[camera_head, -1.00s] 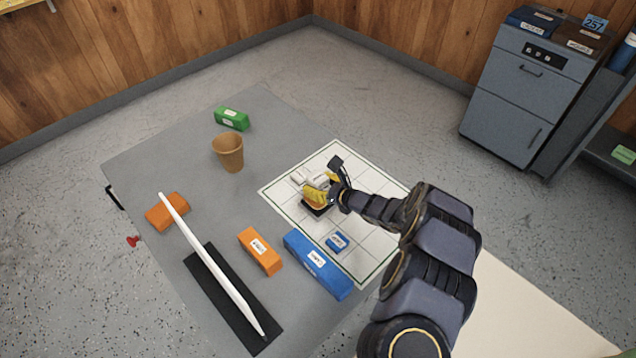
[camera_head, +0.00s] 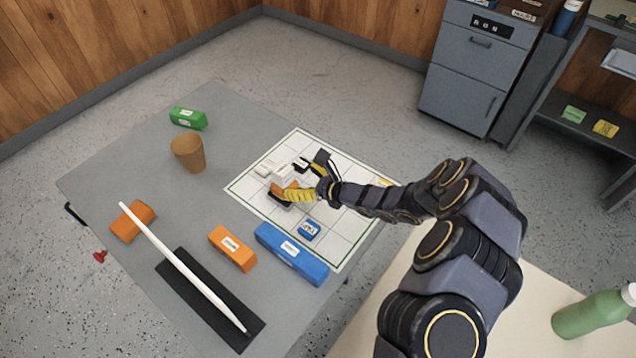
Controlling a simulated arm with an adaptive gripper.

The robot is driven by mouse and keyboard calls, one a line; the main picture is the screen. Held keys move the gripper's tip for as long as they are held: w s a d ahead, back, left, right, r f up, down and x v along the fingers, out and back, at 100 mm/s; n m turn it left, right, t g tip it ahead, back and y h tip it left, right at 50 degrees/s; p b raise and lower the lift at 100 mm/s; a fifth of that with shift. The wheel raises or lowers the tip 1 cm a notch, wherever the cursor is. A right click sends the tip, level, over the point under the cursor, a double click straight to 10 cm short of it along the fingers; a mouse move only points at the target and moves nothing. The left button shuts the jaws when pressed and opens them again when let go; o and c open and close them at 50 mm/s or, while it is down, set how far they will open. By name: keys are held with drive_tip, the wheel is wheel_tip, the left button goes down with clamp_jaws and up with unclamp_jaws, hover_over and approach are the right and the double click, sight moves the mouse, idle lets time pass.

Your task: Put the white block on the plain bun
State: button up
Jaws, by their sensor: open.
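My gripper (camera_head: 297,177) is open, low over the white gridded mat (camera_head: 345,165), reaching in from the right. One yellow finger points left and a dark finger is raised toward the back. A white block (camera_head: 283,174) is just left of the fingers, beside another small white piece (camera_head: 264,168). I cannot tell whether a finger touches the white block. A small orange-brown piece (camera_head: 277,190) with a dark underside shows at the yellow fingertip, partly hidden. I cannot tell whether it is the plain bun.
Blue blocks (camera_head: 291,254) (camera_head: 310,231) and an orange block (camera_head: 232,248) lie at the front. A brown cup (camera_head: 188,153) and green block (camera_head: 188,118) stand at the back left.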

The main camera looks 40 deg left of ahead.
drive_tip(key=shift+v, duration=2.75)
